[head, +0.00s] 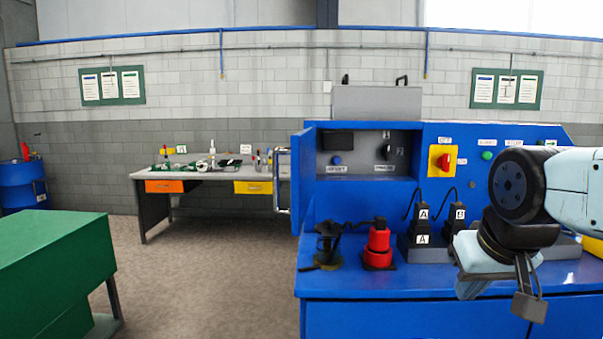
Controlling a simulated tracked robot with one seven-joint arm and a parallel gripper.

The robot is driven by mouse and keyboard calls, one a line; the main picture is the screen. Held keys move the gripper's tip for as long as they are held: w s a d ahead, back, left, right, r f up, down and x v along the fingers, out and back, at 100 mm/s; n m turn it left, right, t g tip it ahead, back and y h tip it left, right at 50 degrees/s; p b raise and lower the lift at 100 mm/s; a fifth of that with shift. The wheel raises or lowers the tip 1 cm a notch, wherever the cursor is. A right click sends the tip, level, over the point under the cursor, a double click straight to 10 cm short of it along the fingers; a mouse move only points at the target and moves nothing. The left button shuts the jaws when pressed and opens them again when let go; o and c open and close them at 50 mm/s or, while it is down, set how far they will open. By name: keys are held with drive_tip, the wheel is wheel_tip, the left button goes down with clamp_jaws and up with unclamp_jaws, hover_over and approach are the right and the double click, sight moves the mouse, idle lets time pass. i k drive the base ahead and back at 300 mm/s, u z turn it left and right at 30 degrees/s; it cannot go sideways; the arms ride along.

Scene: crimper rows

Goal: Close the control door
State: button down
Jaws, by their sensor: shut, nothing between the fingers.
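The control door (303,180) is a blue panel at the left edge of a recessed grey control compartment (362,165) in the blue machine. It stands open, swung outward and seen nearly edge-on, with a metal handle (281,180) on its left side. Inside the compartment are a blue button (337,160), a black switch (386,152) and a dark display (338,140). My gripper (529,300) is at the right, pointing down over the blue worktop, shut and empty. It is well to the right of the door and apart from it.
On the blue worktop (400,283) stand a black spool-like part (328,246), a red part (378,246) and black blocks labelled A and B (421,215). A red switch on yellow (441,160) is right of the compartment. A green bench (50,250) stands left; floor between is clear.

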sight(303, 149)
drive_tip(key=z, duration=0.25)
drive_tip(key=k, duration=0.15)
drive_tip(key=z, duration=1.45)
drive_tip(key=k, duration=1.1)
drive_tip(key=u, duration=1.7)
drive_tip(key=i, duration=1)
drive_tip(key=u, duration=0.05)
